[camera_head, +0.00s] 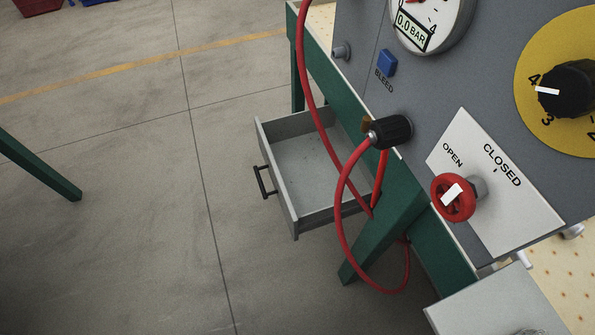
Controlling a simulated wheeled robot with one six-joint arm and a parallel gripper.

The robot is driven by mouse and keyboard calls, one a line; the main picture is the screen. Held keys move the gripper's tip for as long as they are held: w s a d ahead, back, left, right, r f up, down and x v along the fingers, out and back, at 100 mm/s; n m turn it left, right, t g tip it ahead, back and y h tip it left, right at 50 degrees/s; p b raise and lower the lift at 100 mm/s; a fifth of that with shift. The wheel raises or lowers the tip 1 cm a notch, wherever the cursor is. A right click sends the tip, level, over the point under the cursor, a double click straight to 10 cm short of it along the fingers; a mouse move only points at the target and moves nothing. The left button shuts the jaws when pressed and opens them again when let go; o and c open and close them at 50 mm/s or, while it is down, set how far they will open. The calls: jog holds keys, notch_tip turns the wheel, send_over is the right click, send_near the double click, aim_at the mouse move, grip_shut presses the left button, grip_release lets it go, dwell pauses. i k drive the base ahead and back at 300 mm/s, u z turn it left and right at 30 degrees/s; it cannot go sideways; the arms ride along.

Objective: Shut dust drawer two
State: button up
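A grey drawer (292,205) stands pulled out from under the green bench (345,95). Its front faces left and carries a black bar handle (263,182). The drawer's inside looks empty apart from small dark specks on its floor. I see no number on it, so I cannot tell whether it is drawer two. A red hose hangs in front of its right part, and its back end is hidden by the bench. My gripper is not in view.
The red hose (346,210) loops from a black fitting (390,131) on the grey panel (425,85). The panel also carries a gauge (432,15), blue bleed button (387,62) and red valve knob (453,196). A green leg (45,170) stands at left. Floor left of the drawer is clear.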

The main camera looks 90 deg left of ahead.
aim_at(304, 177)
jog(key=k, duration=0.15)
jog(key=z, duration=1.5)
jog(key=i, duration=0.7)
jog(key=u, duration=4.55)
jog(key=i, duration=0.5)
jog(key=u, duration=0.05)
jog(key=k, duration=0.5)
jog(key=u, duration=0.75)
jog(key=i, duration=0.4)
